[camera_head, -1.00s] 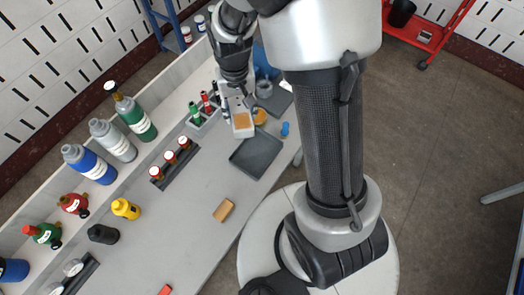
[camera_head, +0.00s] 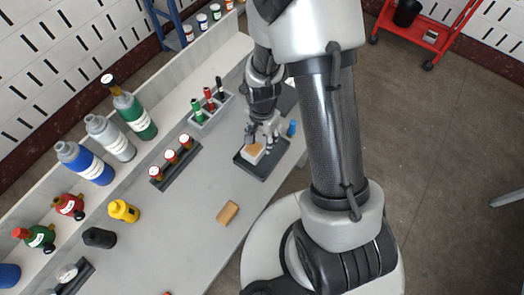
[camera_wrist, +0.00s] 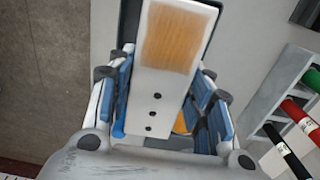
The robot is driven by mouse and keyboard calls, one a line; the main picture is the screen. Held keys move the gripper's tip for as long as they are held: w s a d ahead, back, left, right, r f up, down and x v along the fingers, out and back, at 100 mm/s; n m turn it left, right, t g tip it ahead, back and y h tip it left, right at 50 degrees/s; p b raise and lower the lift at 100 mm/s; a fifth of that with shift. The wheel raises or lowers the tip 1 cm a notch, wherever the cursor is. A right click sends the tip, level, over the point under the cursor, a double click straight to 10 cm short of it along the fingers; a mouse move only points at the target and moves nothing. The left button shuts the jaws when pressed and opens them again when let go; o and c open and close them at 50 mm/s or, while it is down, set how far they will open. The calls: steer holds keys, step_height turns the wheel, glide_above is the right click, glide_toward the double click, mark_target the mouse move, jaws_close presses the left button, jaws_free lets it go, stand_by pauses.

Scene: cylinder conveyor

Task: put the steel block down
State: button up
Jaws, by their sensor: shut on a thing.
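The steel block (camera_head: 252,153) is a pale, flat, oblong piece with an orange-brown patch on top. In the wrist view the block (camera_wrist: 152,88) also shows several small dark holes in a row. My gripper (camera_head: 259,143) is shut on the block, with its blue-padded fingers (camera_wrist: 165,108) on either side of it. The block is over the dark shallow tray (camera_head: 272,168) near the table's right edge. I cannot tell whether it touches the tray floor.
A grey rack (camera_head: 214,115) with green, red and black pens stands left of the tray. A small blue object (camera_head: 292,128) is to its right. A dark vial rack (camera_head: 178,172) and a tan wooden block (camera_head: 228,213) lie nearer. Several bottles line the table's left side.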

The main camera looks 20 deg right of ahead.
step_height(320, 180, down, 8)
steer(key=shift+r+b, duration=0.25)
steer(key=shift+b, duration=0.85)
steer(key=shift+r, duration=0.1)
steer(key=o, duration=1.3)
